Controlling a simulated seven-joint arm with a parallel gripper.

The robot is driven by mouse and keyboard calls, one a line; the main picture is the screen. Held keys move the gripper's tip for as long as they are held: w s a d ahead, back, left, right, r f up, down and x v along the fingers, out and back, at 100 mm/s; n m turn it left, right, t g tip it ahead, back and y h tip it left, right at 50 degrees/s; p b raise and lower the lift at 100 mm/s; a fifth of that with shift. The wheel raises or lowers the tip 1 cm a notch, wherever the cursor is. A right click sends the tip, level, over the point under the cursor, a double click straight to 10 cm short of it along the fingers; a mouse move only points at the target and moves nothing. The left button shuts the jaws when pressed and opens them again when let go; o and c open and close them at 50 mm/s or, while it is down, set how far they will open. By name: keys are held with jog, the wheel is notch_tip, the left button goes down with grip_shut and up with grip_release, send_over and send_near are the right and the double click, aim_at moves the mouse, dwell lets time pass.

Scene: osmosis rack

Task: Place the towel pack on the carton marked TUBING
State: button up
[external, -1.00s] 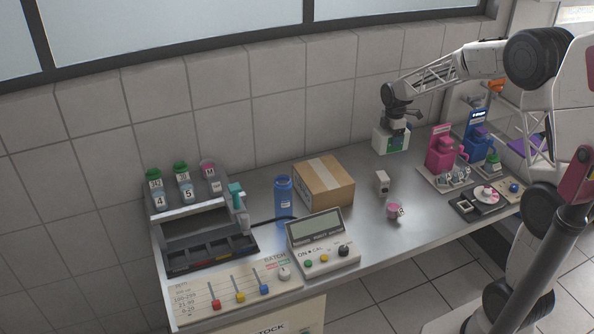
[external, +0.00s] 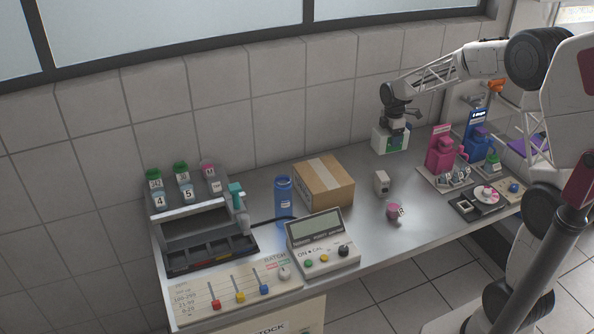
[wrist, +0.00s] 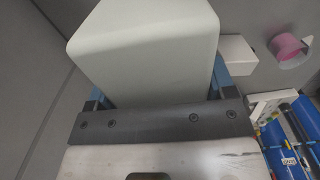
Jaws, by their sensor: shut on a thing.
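The towel pack (external: 383,139) is a white block with a green and dark label, at the back right of the bench near the wall. My gripper (external: 396,126) points down and is shut on its top. In the wrist view the pale pack (wrist: 145,45) fills the upper middle, between the blue fingers of my gripper (wrist: 158,92). I cannot tell whether the pack touches the bench. The brown carton (external: 330,190) with a paler tape strip stands left of the pack, a clear gap away. No TUBING marking is readable on it.
A blue bottle (external: 283,198) stands left of the carton. A small white box (external: 381,182) and a pink roll (external: 394,211) lie on the bench to its right. Pink (external: 440,150) and blue (external: 478,140) dispensers stand right of the pack. Bench between pack and carton is clear.

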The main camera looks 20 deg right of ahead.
jog(key=s+a+r, duration=0.2)
jog(key=s+a, duration=0.7)
jog(key=a, duration=0.3)
jog(key=s+a+r, duration=0.3)
jog(key=s+a, duration=0.6)
jog(key=a, duration=0.2)
jog(key=shift+s+a+n, duration=0.35)
jog(key=shift+n, duration=0.05)
jog(key=shift+r, duration=0.1)
send_over(323, 173)
jog(key=shift+f, duration=0.75)
jog(key=shift+f, duration=0.1)
jog(key=shift+f, duration=1.65)
jog(key=shift+f, duration=0.15)
jog(key=o, duration=1)
jog(key=shift+c, duration=0.2)
